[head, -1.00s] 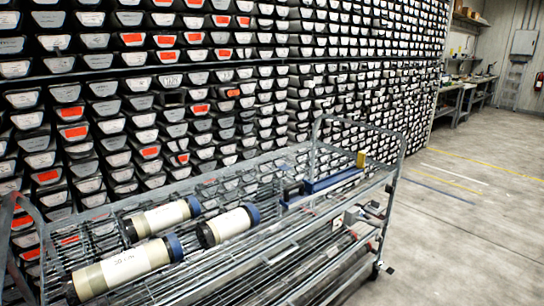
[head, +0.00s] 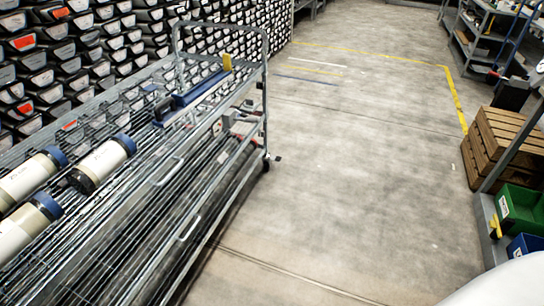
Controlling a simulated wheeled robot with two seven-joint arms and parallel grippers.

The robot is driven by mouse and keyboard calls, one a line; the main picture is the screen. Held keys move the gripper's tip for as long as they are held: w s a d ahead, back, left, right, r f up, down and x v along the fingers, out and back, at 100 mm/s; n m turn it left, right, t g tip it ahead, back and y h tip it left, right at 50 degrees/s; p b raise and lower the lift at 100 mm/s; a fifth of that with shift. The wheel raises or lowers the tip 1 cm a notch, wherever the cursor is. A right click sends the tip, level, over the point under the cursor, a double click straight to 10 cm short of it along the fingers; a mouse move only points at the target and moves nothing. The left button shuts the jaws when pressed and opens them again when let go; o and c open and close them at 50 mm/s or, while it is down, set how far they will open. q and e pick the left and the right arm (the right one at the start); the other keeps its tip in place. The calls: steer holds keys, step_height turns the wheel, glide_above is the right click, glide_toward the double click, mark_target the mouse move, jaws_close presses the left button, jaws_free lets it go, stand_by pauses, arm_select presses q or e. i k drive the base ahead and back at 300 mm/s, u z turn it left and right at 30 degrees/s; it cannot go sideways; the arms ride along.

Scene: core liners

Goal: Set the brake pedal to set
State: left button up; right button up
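The wire cart (head: 165,185) stands at the left in the head view. A dark caster (head: 267,166) shows under its far right corner. A small dark tab (head: 278,158) sticks out beside this caster; it may be the brake pedal, but it is too small to tell whether it is up or down. Neither of my grippers is in view.
Core liner tubes (head: 103,162) with blue caps and a long blue tool (head: 195,93) lie on the cart. Open concrete floor (head: 345,165) lies right of it. A wooden crate (head: 500,140) and a green bin (head: 522,212) stand at the right.

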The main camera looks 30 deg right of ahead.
mark_target(278, 159)
steer(key=z, duration=0.15)
steer(key=k, duration=0.4)
steer(key=z, duration=0.6)
steer(key=k, duration=0.95)
steer(key=z, duration=0.8)
steer(key=i, duration=1.5)
steer(key=z, duration=0.3)
steer(key=i, duration=2.35)
steer(key=u, duration=1.25)
steer(key=i, duration=1.2)
steer(key=u, duration=1.75)
steer(key=i, duration=0.9)
steer(key=u, duration=0.05)
